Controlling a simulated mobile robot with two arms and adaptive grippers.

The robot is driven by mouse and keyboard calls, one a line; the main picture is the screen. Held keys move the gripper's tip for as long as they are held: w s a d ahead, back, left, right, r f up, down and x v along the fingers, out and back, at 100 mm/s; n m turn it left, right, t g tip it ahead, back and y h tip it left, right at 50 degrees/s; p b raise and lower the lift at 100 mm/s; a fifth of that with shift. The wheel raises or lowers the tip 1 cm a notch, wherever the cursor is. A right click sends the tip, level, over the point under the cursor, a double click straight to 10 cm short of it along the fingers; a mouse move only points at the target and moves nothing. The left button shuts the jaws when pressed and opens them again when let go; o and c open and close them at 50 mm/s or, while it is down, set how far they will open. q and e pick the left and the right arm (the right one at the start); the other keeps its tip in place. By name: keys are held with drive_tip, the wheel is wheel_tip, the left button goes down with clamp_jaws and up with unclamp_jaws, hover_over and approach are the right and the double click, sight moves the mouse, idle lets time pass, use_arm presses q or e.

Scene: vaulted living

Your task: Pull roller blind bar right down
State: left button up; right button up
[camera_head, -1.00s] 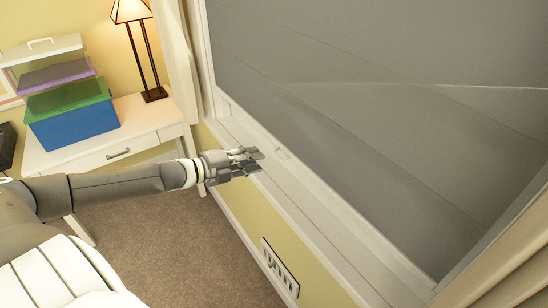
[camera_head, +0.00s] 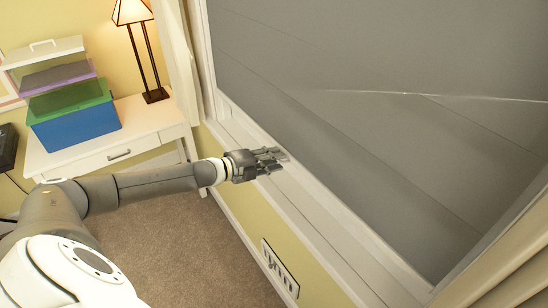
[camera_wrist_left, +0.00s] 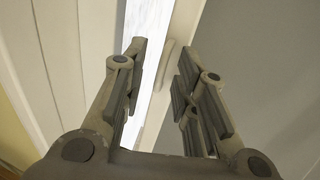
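The grey roller blind (camera_head: 370,120) covers most of the window in the head view and fills the right of the left wrist view (camera_wrist_left: 270,60). Its pale bottom bar (camera_wrist_left: 152,122) runs beside a bright strip in the left wrist view. A small curved pull tab (camera_wrist_left: 170,54) on the bar lies ahead of the gap between my fingers. My left gripper (camera_head: 278,160) is at the blind's lower edge, over the sill, and hides the tab in the head view. Its fingers (camera_wrist_left: 162,75) stand apart with nothing clamped between them. Contact with the bar cannot be told. My right gripper is not visible.
A white desk (camera_head: 150,118) with a blue box with a green lid (camera_head: 75,120) and a lit lamp (camera_head: 145,50) stands at the left. A wall socket panel (camera_head: 280,268) is below the sill. The carpet (camera_head: 170,245) between is clear.

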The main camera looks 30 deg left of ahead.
use_arm(q)
drive_tip(key=shift+w+d, duration=0.15)
drive_tip(key=shift+w, duration=0.1)
clamp_jaws()
wheel_tip(320, 180, down, 10)
drive_tip(key=b, duration=0.7)
drive_tip(key=shift+r, duration=0.1)
